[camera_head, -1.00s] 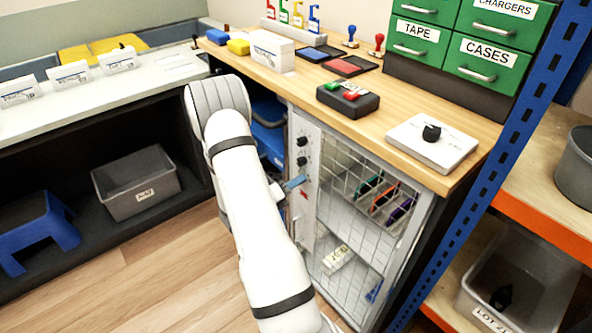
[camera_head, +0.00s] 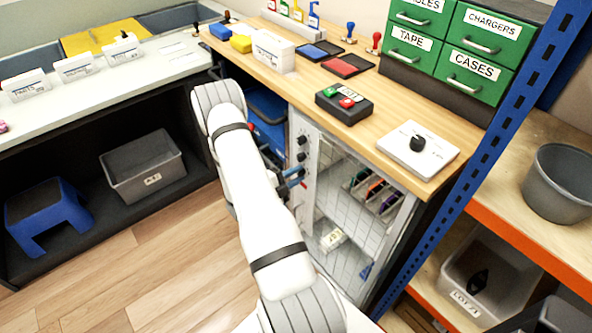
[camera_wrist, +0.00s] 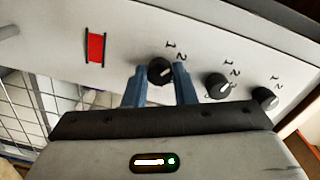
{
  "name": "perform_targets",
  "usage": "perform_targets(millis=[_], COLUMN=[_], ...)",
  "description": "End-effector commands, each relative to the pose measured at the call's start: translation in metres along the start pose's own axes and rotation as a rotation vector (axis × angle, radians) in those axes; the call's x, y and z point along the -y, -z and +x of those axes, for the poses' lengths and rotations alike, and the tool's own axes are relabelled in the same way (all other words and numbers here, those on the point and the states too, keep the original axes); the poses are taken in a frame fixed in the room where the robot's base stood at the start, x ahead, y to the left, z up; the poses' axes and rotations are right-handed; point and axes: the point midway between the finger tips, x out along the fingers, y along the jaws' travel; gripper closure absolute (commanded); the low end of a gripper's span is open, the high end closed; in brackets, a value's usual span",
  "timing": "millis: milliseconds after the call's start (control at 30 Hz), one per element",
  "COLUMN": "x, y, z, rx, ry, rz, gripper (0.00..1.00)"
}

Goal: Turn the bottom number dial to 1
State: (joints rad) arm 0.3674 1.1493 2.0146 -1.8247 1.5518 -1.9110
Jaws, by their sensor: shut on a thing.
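The bottom number dial (camera_wrist: 160,71) is a round black knob on the grey panel of the wire-door cabinet. Printed digits 1 and 2 stand beside it in the wrist view. My gripper (camera_wrist: 161,87) has its two blue fingers on either side of this dial and is shut on it. The knob's light pointer mark is small, and I cannot tell surely which digit it faces. In the head view my gripper (camera_head: 294,177) is at the panel, below the two other dials, and the bottom dial is hidden by the fingers.
The middle dial (camera_wrist: 218,86) and top dial (camera_wrist: 265,98) sit in line close by. A red mark (camera_wrist: 95,48) is on the panel at the other side. The wire door (camera_head: 350,205) is beside the panel, under the wooden counter (camera_head: 400,112). The floor at left is clear.

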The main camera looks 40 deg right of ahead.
Motion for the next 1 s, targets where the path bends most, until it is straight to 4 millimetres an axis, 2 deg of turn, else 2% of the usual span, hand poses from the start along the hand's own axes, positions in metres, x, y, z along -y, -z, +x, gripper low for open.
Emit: perform_targets(millis=[200, 500, 1000], x=[0.0011, 0.0001, -0.0010], y=[0.0008, 0.0002, -0.0004], z=[-0.0001, 0.0000, -0.0001], rx=[-0.004, -0.008, -0.010], ry=[-0.004, -0.005, -0.005], rz=[-0.184, -0.361, -0.442], gripper=[0.99, 0.99, 0.99])
